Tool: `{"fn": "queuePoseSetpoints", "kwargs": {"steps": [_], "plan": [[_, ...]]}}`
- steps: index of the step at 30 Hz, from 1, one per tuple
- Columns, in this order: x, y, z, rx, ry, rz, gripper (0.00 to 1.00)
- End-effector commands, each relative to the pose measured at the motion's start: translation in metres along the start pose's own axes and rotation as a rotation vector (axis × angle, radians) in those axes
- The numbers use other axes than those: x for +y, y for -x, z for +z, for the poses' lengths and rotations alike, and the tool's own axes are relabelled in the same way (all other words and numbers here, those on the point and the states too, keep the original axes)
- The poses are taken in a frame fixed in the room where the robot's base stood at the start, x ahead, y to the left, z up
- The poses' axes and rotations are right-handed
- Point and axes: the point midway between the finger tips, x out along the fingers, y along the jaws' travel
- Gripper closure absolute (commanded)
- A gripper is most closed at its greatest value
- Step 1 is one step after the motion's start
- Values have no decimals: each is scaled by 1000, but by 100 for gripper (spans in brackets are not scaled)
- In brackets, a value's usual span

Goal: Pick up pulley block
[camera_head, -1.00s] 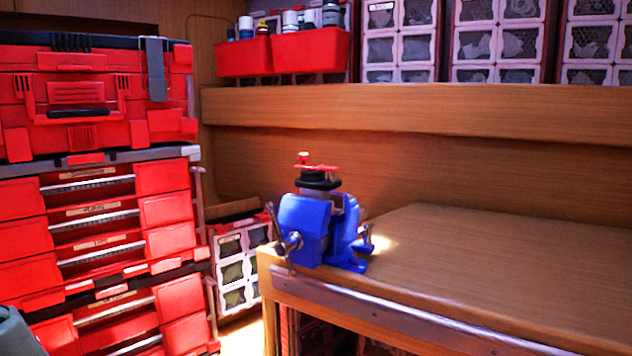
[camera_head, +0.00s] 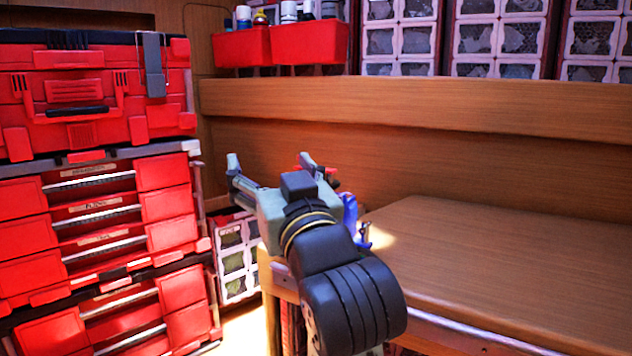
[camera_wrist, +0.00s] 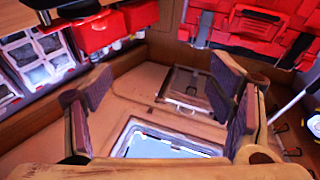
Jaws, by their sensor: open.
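A small red and black piece (camera_head: 331,171), which looks like the pulley block, shows only in part behind my gripper in the head view. It is on top of the blue vise (camera_head: 350,212) at the corner of the wooden bench. My gripper (camera_head: 270,165) is in front of the vise and hides most of both. Its fingers are spread and empty in the wrist view (camera_wrist: 158,92). I cannot make out the block or the vise in the wrist view.
The wooden bench top (camera_head: 500,260) is clear to the right. A wooden ledge (camera_head: 430,110) runs along the back wall, with red bins (camera_head: 310,43) above it. A red toolbox stack (camera_head: 90,200) stands at the left. A drawer organizer (camera_head: 235,262) is beside the bench.

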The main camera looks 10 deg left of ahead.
Motion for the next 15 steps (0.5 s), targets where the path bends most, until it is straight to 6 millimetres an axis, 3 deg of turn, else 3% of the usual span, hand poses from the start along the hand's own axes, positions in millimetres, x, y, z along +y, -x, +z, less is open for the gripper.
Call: {"fn": "queuePoseSetpoints", "kwargs": {"steps": [1,3,6,10,15], "plan": [[24,8,1,-60,-3,45,19],[46,20,10,-138,-12,86,14],[65,33,18,-210,-24,125,11],[73,36,24,-247,-32,139,11],[75,14,33,-252,-36,135,11]]}}
